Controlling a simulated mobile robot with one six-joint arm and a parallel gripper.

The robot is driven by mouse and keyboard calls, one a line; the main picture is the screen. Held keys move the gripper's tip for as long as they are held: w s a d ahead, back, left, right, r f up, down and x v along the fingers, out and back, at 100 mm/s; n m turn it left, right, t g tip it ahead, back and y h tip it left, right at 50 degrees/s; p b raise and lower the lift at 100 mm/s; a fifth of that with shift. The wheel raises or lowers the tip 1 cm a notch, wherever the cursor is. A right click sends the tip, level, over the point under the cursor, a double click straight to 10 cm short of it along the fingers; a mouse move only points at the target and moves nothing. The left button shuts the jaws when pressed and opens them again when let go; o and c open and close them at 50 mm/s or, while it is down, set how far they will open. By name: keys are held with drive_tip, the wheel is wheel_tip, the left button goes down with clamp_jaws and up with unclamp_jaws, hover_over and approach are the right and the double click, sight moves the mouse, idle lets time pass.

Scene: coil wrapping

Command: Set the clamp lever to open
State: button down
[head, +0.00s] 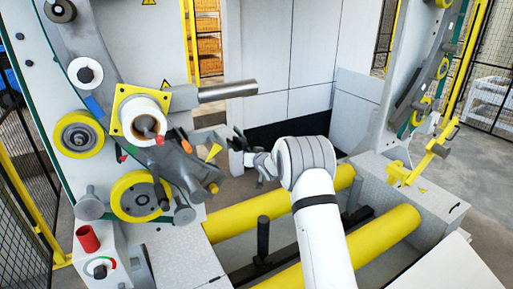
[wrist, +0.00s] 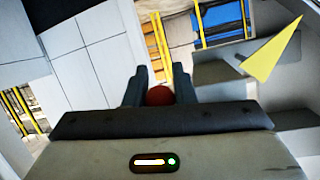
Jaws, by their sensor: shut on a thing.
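A round red knob (wrist: 159,95) shows in the wrist view between the two dark fingers of my gripper (wrist: 162,78). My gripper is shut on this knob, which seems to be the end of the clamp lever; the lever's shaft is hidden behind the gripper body. In the head view my gripper (head: 238,141) reaches left beside the grey clamp arms of the machine, and the knob cannot be made out there. A yellow triangular pointer (head: 213,153) is just left of the gripper. It also shows at the upper right of the wrist view (wrist: 272,52).
A grey shaft (head: 228,91) sticks out above the gripper. Yellow rollers (head: 385,238) lie below my arm. Yellow-rimmed wheels (head: 140,196) and a red cylinder (head: 88,239) on a control box are at left. Open space lies behind the gripper.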

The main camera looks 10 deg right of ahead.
drive_tip(key=shift+a+r+m+p, duration=0.15)
drive_tip(key=shift+a+m+p, duration=0.1)
drive_tip(key=shift+m+p, duration=0.05)
idle(0.4)
drive_tip(key=c, duration=1.3)
unclamp_jaws()
drive_tip(key=shift+s, duration=0.1)
drive_tip(key=shift+o, duration=0.5)
drive_tip(key=b+v, duration=0.3)
drive_tip(key=v, duration=0.4)
drive_tip(key=shift+s, duration=0.35)
drive_tip(key=shift+d, duration=0.15)
